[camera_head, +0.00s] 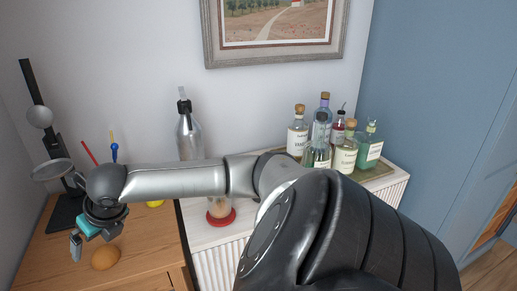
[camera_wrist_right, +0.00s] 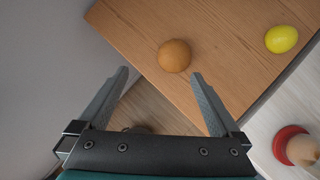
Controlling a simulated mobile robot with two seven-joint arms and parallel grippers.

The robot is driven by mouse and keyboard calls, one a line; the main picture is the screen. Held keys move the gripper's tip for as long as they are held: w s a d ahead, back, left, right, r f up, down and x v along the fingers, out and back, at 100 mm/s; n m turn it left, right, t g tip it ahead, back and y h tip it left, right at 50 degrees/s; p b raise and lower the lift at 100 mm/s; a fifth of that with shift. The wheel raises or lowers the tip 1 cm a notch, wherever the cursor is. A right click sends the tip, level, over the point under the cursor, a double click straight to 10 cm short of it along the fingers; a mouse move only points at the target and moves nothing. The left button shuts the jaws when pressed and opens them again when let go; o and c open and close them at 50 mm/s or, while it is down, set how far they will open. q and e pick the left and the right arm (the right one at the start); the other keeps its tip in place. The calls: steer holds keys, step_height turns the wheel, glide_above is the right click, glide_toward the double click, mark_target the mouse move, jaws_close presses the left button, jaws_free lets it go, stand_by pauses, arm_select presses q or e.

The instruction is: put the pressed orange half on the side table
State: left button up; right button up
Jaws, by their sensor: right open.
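A round orange-brown thing (camera_head: 105,257), which looks like the orange half lying dome up, rests on the wooden top (camera_head: 150,258) near its front edge. Its cut side is hidden. It also shows in the right wrist view (camera_wrist_right: 174,55), just beyond my fingertips and apart from them. My right gripper (camera_head: 94,242) is open and empty, with its fingers pointing down beside the orange thing. In the right wrist view the jaws (camera_wrist_right: 160,75) stand wide apart with nothing between them. My left gripper is not in view. I cannot tell which surface is the side table.
A black press-like stand (camera_head: 54,150) stands at the back left. A yellow lemon (camera_wrist_right: 282,39) lies on the wooden top. The white fluted cabinet (camera_head: 215,262) holds a red-based object (camera_head: 220,219), a siphon bottle (camera_head: 188,135) and several bottles (camera_head: 345,155). My right arm crosses above it.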

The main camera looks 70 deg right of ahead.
steer(key=w+a+f+m+t+y, duration=0.25)
steer(key=a+f+m, duration=0.55)
steer(key=a+m, duration=0.4)
steer(key=s+d+f+m+h, duration=0.15)
steer(key=s+f+m, duration=0.3)
steer(key=f, duration=0.55)
steer(key=s+d+f+m, duration=0.3)
steer(key=f+m, duration=0.2)
steer(key=f, duration=0.4)
steer(key=s+f+m+g+h, duration=0.1)
steer(key=s+f+m+g, duration=0.2)
steer(key=s+f, duration=0.7)
steer(key=s+f+m+g, duration=0.35)
steer(key=s+f, duration=0.35)
steer(key=s, duration=0.6)
steer(key=s+a+f+m, duration=0.1)
steer(key=s+f, duration=0.1)
steer(key=s, duration=0.5)
steer(key=s+a+f+m+g, duration=0.1)
steer(key=s+a+f+m, duration=0.1)
steer(key=s, duration=0.5)
steer(key=shift+s, duration=0.3)
steer(key=shift+f, duration=0.1)
